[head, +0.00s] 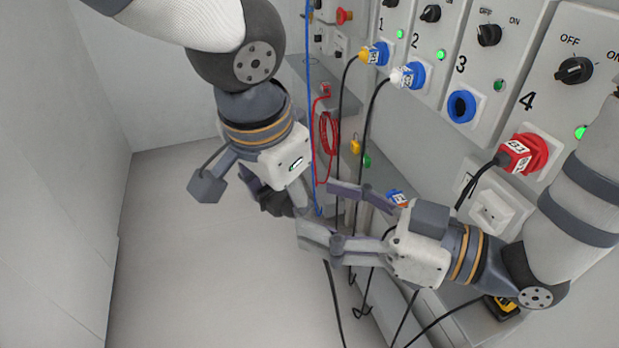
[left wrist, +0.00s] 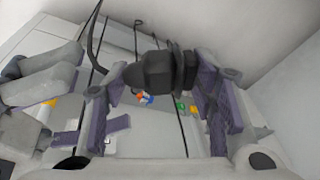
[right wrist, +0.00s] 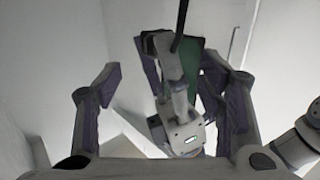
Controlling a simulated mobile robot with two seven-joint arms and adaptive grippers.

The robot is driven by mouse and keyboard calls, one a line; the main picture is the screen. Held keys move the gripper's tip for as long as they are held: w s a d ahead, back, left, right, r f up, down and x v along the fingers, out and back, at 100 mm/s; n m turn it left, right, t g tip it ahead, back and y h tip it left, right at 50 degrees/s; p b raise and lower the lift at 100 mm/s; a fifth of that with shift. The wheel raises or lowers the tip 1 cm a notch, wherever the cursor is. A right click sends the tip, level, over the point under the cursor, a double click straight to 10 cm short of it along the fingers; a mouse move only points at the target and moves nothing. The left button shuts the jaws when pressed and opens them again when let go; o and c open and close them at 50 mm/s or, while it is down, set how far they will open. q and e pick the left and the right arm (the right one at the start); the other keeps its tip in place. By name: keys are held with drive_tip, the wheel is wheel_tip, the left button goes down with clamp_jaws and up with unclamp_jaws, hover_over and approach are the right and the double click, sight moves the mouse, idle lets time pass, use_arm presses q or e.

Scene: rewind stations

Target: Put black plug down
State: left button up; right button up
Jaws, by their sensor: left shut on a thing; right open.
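The black plug (left wrist: 155,72) is held between the fingers of my left gripper (left wrist: 162,85) in the left wrist view, with a dark cable at it. In the head view the plug (head: 274,203) is a dark shape, partly hidden by my left gripper (head: 284,194), in the air left of the panel wall. My right gripper (head: 316,213) is open and empty, close to the left gripper's fingers. In the right wrist view, my left gripper shows beyond the open fingers of my right gripper (right wrist: 163,85).
The panel wall at right has a yellow plug (head: 376,54), a white plug (head: 408,75), an empty blue socket (head: 461,106) and a red plug (head: 517,153). A blue plug (head: 397,198) lies below. A red cable (head: 329,135) and black cables hang nearby. The floor (head: 165,240) at left is clear.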

sight(284, 195)
drive_tip(key=x, duration=0.6)
drive_tip(key=shift+w+a, duration=0.1)
drive_tip(key=shift+a, duration=0.2)
drive_tip(key=shift+c, duration=0.2)
drive_tip(key=c, duration=1.2)
use_arm(q)
drive_tip(key=o, duration=1.2)
use_arm(e)
drive_tip(key=shift+c, duration=0.5)
use_arm(q)
drive_tip(key=shift+o, duration=0.2)
